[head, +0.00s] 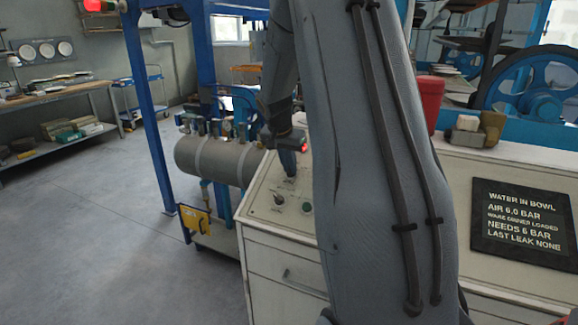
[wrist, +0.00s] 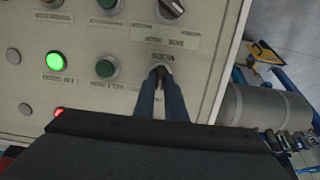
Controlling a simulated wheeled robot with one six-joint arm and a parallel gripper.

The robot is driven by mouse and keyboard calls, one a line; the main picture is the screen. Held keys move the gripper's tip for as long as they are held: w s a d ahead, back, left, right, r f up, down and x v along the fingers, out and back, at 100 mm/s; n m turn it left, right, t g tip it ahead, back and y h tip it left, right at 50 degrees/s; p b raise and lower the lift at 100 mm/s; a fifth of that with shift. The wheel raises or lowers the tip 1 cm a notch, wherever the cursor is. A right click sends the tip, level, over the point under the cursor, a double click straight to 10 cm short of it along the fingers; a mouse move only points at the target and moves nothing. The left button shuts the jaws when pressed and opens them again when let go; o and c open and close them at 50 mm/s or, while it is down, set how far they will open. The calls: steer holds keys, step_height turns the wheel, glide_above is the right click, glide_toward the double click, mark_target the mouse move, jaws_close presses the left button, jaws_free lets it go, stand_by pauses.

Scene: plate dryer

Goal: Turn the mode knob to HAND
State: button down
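In the wrist view, a control panel (wrist: 90,98) fills the upper left. My gripper (wrist: 161,76) reaches down to it, its two blue-grey fingers close together on either side of a small dark knob (wrist: 160,72). The fingers appear to touch it and hide most of it, so its pointer setting cannot be read. A second black knob (wrist: 171,8) with a pale pointer line sits apart at the top edge. In the head view, my gripper (head: 289,176) is on the sloping panel top, partly behind my arm.
The panel also has a lit green button (wrist: 54,61) and dark green buttons (wrist: 104,68). A grey tank (head: 215,160) stands left of the cabinet. A black notice board (head: 524,222) lies at right, near a red container (head: 430,100). Floor at left is clear.

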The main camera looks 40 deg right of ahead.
steer(key=shift+n, duration=0.4)
steer(key=n, duration=0.3)
steer(key=shift+w+a+g+b, duration=0.1)
steer(key=shift+g+b, duration=0.2)
steer(key=shift+a+n+h, duration=0.1)
steer(key=shift+n+h, duration=0.3)
steer(key=shift+n, duration=2)
steer(key=shift+f, duration=0.1)
steer(key=c, duration=1.8)
jaws_free()
